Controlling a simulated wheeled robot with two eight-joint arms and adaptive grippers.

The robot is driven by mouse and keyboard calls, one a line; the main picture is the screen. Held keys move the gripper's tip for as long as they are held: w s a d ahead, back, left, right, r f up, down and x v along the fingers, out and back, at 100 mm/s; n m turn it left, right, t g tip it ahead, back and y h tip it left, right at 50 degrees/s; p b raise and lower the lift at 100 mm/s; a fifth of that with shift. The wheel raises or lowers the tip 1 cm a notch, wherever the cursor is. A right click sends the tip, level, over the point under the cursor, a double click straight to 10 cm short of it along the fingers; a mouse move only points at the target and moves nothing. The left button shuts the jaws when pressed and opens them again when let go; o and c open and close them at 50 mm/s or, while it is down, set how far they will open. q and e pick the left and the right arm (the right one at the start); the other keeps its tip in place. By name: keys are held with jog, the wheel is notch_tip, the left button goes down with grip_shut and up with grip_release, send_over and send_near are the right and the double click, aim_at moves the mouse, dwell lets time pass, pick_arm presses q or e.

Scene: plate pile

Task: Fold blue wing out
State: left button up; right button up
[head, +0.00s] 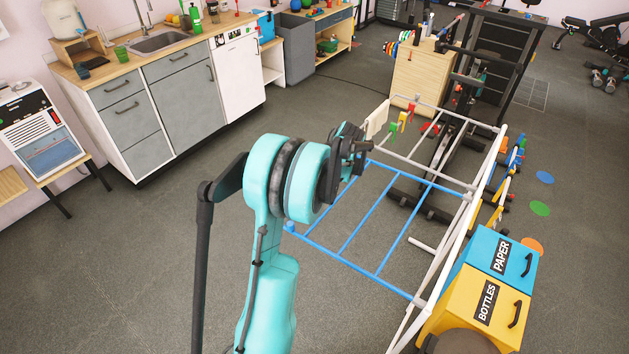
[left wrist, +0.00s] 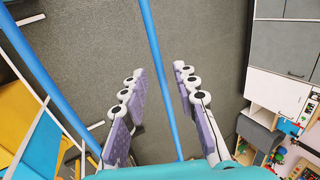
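A drying rack with a white frame (head: 484,165) stands on the floor right of centre. Its blue wing (head: 363,229) spreads out to the left of the frame and looks roughly level. My left gripper (left wrist: 159,73) is open in the left wrist view, fingers well apart. A blue bar (left wrist: 155,50) of the wing passes through the picture between the two fingers; I cannot tell how far below them it lies. In the head view my left arm covers the wing's far-left corner, and the fingers are mostly hidden. My right gripper is in neither view.
Yellow and blue bins, marked BOTTLES (head: 480,305) and PAPER (head: 500,255), stand by the rack's near right end. Exercise equipment (head: 440,170) stands behind the rack. A kitchen counter (head: 170,85) lines the back left. The floor (head: 130,260) on the left is clear.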

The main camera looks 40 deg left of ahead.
pick_arm(q)
jog(key=v, duration=1.2)
